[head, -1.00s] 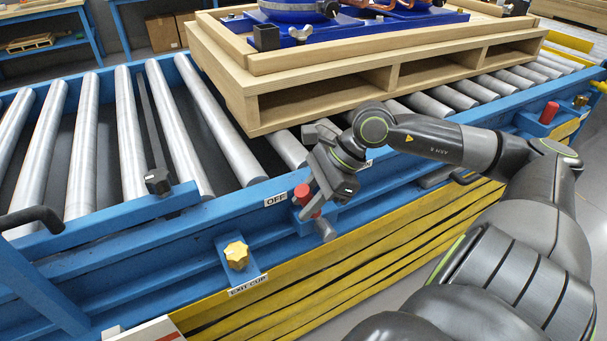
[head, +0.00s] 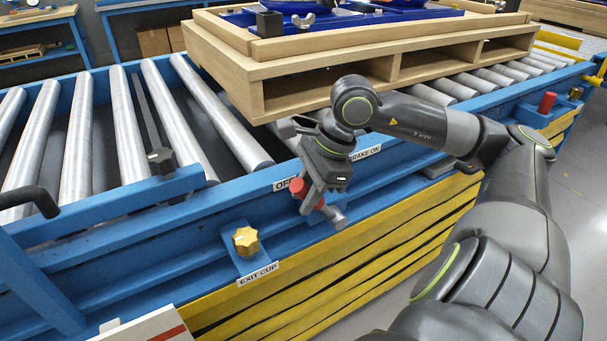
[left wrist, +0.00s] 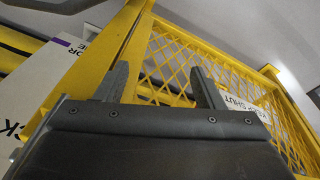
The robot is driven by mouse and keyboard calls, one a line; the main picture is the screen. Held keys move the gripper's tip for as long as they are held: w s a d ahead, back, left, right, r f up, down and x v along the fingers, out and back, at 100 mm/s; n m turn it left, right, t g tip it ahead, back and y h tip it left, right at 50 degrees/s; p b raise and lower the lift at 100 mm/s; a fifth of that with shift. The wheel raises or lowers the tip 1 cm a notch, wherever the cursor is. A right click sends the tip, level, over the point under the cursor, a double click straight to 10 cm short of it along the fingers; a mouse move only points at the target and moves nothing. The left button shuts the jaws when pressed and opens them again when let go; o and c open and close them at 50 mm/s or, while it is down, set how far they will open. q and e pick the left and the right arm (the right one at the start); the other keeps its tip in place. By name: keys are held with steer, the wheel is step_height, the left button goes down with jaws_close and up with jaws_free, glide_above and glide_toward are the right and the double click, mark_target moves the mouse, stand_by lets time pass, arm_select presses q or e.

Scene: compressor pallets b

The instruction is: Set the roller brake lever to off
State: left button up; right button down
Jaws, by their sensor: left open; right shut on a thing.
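The roller brake lever (head: 297,194) has a red grip and sits on the blue conveyor side rail, just below the OFF label (head: 281,185). The BRAKE ON label (head: 366,152) is to its right. My right gripper (head: 309,204) is shut on the lever; its fingers and wrist hide the lever's lower part and pivot. My left gripper (left wrist: 160,88) shows only in the left wrist view, with its fingers apart and nothing between them, in front of a yellow mesh guard.
A wooden pallet (head: 330,89) with a blue unit stands on the rollers behind my right wrist. A yellow star knob (head: 246,241) marked EXIT CUP is left of the lever. Another red handle (head: 547,103) is at the far right. The mesh guard (left wrist: 180,62) is close to my left gripper.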

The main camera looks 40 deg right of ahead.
arm_select(q)
steer(key=shift+r, duration=0.5)
arm_select(e)
steer(key=shift+s+f, duration=0.1)
steer(key=c, duration=1.1)
jaws_free()
steer(key=shift+a, duration=0.1)
